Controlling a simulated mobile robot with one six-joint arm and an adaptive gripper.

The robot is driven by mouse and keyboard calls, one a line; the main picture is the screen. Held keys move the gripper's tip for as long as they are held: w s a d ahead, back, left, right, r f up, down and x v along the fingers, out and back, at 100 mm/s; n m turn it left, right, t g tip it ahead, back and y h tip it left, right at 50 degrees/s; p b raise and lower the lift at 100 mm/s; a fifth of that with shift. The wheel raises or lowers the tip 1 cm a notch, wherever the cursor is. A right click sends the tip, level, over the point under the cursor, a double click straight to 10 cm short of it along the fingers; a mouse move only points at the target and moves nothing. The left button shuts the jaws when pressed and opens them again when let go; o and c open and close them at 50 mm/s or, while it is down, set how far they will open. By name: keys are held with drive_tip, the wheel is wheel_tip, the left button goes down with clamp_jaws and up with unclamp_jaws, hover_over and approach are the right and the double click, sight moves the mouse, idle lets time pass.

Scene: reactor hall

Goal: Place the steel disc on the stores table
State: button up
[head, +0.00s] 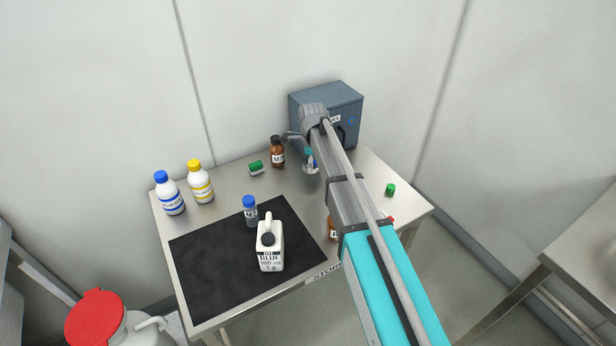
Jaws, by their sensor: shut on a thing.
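The stores table (225,186) is a steel-topped table in the middle of the head view, with a partly hidden label on its front edge. My gripper (296,139) is over the back part of the table, in front of the blue-grey box. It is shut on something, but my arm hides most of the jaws. A small grey metallic part shows at its left side; I cannot tell whether this is a finger or the held thing. I cannot make out the steel disc anywhere. A small bottle with a blue-green cap (311,165) shows just below the gripper.
A black mat (205,275) bears a white jug (270,251) and a blue-capped bottle (250,213). Two white bottles (173,199) stand at left, a brown bottle (277,155) and green block (256,168) behind. The box (345,103) stands at the back; a green cap (390,190) lies right.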

sight(310, 176)
drive_tip(key=shift+w+a+f, duration=0.2)
drive_tip(key=shift+w+f, duration=0.1)
drive_tip(key=shift+f, duration=0.15)
drive_tip(key=shift+w+a+f+b, duration=0.25)
drive_tip(key=shift+w+f+b, duration=0.15)
drive_tip(key=shift+f+b, duration=1.6)
drive_tip(key=shift+b, duration=0.25)
drive_tip(key=shift+f, duration=0.2)
drive_tip(key=o, duration=1.1)
drive_tip(key=shift+r, duration=0.1)
drive_tip(key=shift+o, duration=0.2)
drive_tip(key=shift+r, duration=0.1)
wheel_tip(310, 176, up, 12)
drive_tip(key=p, duration=1.2)
